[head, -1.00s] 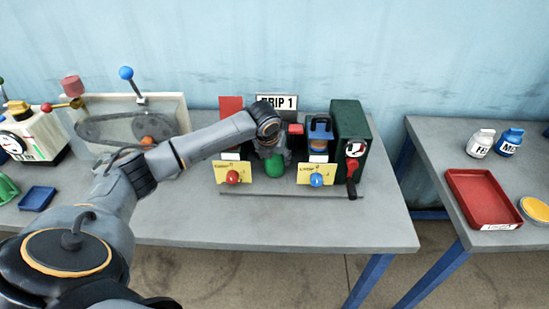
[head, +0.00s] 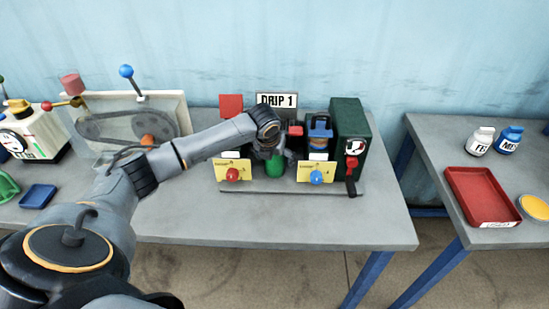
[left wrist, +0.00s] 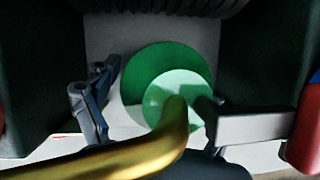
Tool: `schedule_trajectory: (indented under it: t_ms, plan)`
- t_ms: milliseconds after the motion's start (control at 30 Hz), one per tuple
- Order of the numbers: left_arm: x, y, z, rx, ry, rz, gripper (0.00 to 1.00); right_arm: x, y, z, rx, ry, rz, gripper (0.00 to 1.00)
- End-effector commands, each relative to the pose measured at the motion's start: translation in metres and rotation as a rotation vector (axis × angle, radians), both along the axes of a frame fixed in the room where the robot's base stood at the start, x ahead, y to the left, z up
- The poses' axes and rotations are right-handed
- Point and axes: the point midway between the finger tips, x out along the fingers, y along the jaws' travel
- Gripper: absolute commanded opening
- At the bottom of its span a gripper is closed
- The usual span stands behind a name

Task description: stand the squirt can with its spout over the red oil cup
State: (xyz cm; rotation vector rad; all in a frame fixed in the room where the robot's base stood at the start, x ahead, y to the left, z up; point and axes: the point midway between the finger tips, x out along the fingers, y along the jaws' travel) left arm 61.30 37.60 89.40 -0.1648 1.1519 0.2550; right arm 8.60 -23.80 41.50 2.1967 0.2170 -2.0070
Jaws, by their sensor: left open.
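The green squirt can (head: 275,168) stands on the base of the drip stand, between two yellow cards. In the left wrist view its round green body (left wrist: 150,72) and brass spout (left wrist: 140,152) show, the spout bending across the bottom. My left gripper (head: 270,152) is open just above the can. In the left wrist view my left gripper's fingers (left wrist: 150,112) lie on either side of the can, and I cannot tell whether they touch it. The red oil cup is not clearly visible; my forearm covers much of the stand's left side, below a red panel (head: 231,105).
The yellow cards carry a red knob (head: 232,175) and a blue knob (head: 316,177). A blue-topped cup (head: 319,134) and a dark green box (head: 350,125) with a crank stand at right. The grey table's front (head: 270,228) is clear. A red tray (head: 483,197) lies on the right table.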

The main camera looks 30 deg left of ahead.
Motion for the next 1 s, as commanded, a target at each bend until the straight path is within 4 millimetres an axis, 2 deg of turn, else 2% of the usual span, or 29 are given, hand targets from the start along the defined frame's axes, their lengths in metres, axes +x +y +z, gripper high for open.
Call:
schedule_trajectory:
  t_ms: [167,400,600,800,1000]
  plan:
    - [-0.007,-0.002,0.022,0.0,-0.005,-0.002,0.84,0.0,0.0,-0.001,0.0,0.0,0.0,0.4]
    - [-0.027,-0.008,0.07,0.001,-0.006,-0.001,0.84,0.0,0.0,-0.004,0.0,-0.001,0.0,0.4]
    - [-0.04,-0.012,0.1,-0.001,-0.004,-0.001,0.84,0.0,0.002,-0.005,0.002,-0.001,0.0,0.4]
    - [-0.045,-0.014,0.111,-0.001,-0.002,0.001,0.84,0.001,0.004,-0.006,0.004,-0.001,-0.001,0.4]
    - [-0.046,-0.014,0.112,-0.001,-0.001,0.001,0.84,0.001,0.005,-0.006,0.005,-0.001,0.0,0.4]
